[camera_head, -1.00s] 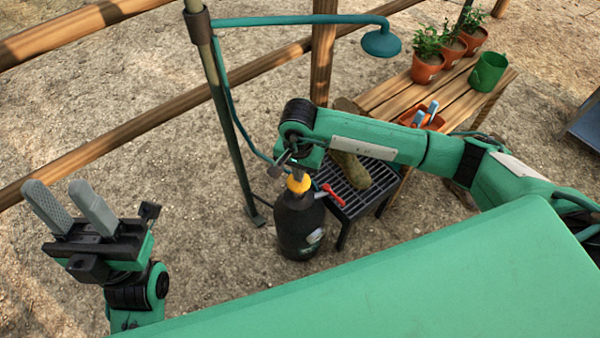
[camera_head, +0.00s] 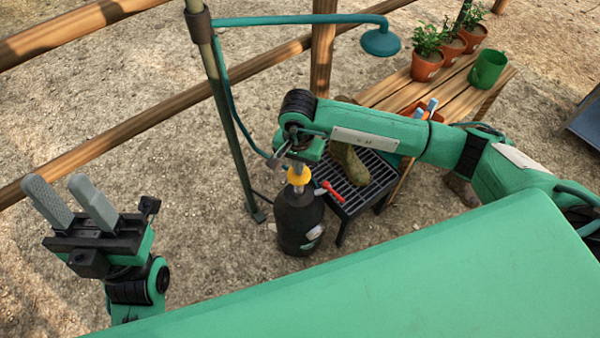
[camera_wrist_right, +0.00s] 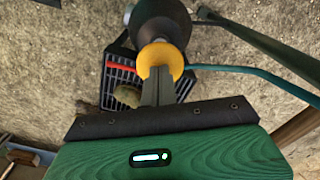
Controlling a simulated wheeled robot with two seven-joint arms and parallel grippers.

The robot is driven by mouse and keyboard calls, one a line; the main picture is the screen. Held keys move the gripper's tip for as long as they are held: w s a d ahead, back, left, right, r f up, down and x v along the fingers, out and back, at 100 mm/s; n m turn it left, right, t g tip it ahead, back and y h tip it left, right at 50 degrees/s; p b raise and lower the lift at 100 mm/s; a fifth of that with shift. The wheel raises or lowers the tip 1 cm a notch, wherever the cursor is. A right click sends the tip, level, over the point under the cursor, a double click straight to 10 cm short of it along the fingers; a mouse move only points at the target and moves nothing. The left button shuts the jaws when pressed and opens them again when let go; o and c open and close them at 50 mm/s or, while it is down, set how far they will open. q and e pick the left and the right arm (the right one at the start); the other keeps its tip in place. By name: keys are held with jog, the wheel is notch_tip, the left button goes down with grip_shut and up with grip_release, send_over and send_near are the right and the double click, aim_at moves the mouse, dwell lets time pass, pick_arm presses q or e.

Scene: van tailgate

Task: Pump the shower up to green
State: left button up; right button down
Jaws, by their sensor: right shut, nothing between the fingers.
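The black pressure bottle (camera_head: 298,222) stands upright on the ground. Its round yellow knob (camera_head: 299,177) is on top, and it also shows in the right wrist view (camera_wrist_right: 171,58). A pale patch on the bottle's side (camera_head: 314,234) is too small to read. My right gripper (camera_head: 299,168) is shut and empty, pointing down with its fingertips at the yellow knob; in the wrist view its fingers (camera_wrist_right: 157,85) overlap the knob. Whether they touch it I cannot tell. My left gripper (camera_head: 72,203) is open and empty, away at the left. The teal shower head (camera_head: 381,43) hangs from its pole.
A black slatted stand (camera_head: 360,193) with an olive object on it is right beside the bottle, near a red lever (camera_head: 333,193). The shower pole (camera_head: 234,135) stands close behind. A wooden bench (camera_head: 465,85) with pots is at the right. Ground at the left is open.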

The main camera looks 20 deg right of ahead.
aim_at(299, 177)
jog(key=shift+f+b, duration=2.2)
jog(key=shift+f, duration=0.45)
jog(key=shift+r+p, duration=1.6)
jog(key=shift+r, duration=1.1)
